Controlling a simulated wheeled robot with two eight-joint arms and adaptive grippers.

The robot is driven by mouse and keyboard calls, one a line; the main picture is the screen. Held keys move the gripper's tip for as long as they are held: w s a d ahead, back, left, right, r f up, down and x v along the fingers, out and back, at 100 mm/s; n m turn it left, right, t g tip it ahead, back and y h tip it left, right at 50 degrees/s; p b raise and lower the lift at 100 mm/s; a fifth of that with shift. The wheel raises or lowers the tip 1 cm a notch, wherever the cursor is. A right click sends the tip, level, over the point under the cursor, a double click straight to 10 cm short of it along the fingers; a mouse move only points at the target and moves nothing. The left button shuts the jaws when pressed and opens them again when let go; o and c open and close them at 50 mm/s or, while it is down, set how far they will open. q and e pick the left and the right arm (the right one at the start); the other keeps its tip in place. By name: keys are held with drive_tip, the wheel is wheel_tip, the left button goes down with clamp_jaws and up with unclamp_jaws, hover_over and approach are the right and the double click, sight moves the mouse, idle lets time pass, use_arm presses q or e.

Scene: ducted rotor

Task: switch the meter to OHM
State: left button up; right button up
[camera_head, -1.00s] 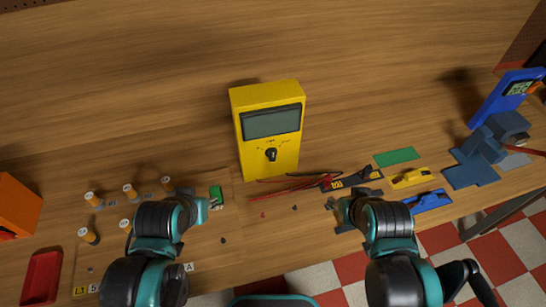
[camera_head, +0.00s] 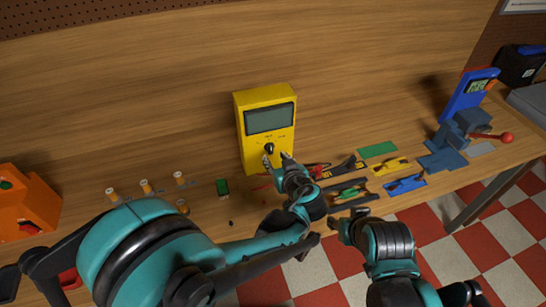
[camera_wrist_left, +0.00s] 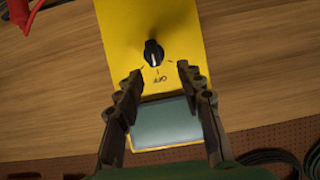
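The yellow meter (camera_head: 265,121) stands upright on the bench, with a grey screen on top and a black dial knob (camera_head: 269,148) below it. In the left wrist view the meter (camera_wrist_left: 182,22) appears upside down, with its knob (camera_wrist_left: 153,53) near the label "OFF". My left gripper (camera_head: 276,160) is in front of the lower face of the meter, by the knob. In the left wrist view its fingers (camera_wrist_left: 155,82) are spread wide, with nothing between them, and the knob lies beyond their tips. My right gripper (camera_head: 347,222) is low at the bench's front edge; its fingers are too small to judge.
Red and black test leads (camera_head: 318,171) lie right of the meter. A green plate (camera_head: 377,149), a yellow tool (camera_head: 391,166) and a blue tool (camera_head: 404,185) lie further right. A blue vise (camera_head: 450,135) stands at the right. Several orange-topped pegs (camera_head: 146,186) stand at the left.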

sight(271, 149)
use_arm(q)
drive_tip(key=x, duration=0.2)
drive_tip(key=b+x, duration=0.1)
drive_tip(key=x, duration=0.2)
drive_tip(key=d+x, duration=0.1)
drive_tip(key=x, duration=0.1)
drive_tip(key=shift+w+a+f, duration=0.1)
drive_tip(key=shift+w+f, duration=0.1)
drive_tip(key=shift+w, duration=0.25)
clamp_jaws()
